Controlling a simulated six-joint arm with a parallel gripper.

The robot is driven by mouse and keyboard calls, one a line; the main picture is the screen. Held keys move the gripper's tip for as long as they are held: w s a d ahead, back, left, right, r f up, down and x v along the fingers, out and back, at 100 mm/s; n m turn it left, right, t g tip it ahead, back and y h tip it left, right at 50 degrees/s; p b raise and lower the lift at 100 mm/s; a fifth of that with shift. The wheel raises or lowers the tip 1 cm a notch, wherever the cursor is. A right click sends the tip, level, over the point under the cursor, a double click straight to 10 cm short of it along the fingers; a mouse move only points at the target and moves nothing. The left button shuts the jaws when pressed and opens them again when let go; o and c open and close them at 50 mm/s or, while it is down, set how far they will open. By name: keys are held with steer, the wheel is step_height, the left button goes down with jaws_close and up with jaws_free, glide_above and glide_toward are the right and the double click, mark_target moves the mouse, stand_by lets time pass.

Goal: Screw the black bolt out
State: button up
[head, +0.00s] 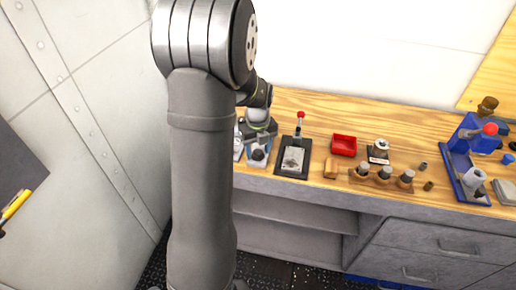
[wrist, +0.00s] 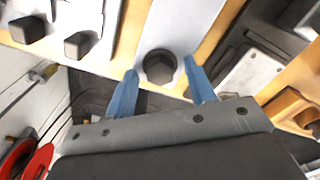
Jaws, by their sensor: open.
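The black bolt (wrist: 159,66) shows its hex head in the wrist view, set in a light grey plate (wrist: 183,20) near the bench's front edge. My gripper (wrist: 160,78) is open, with one blue finger on each side of the bolt head in the picture. The fingers look apart from the head; I cannot tell how far above it they are. In the head view, a dark bolt head (head: 258,155) shows at the left end of the bench, below the end of my arm. My fingers are hidden or too small to make out there.
Two dark blocks (wrist: 77,45) stand left of the bolt. A black-based fixture with a red-knobbed lever (head: 300,115) stands to the right.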

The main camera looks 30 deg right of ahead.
steer(key=c, duration=1)
steer(key=shift+n, duration=0.4)
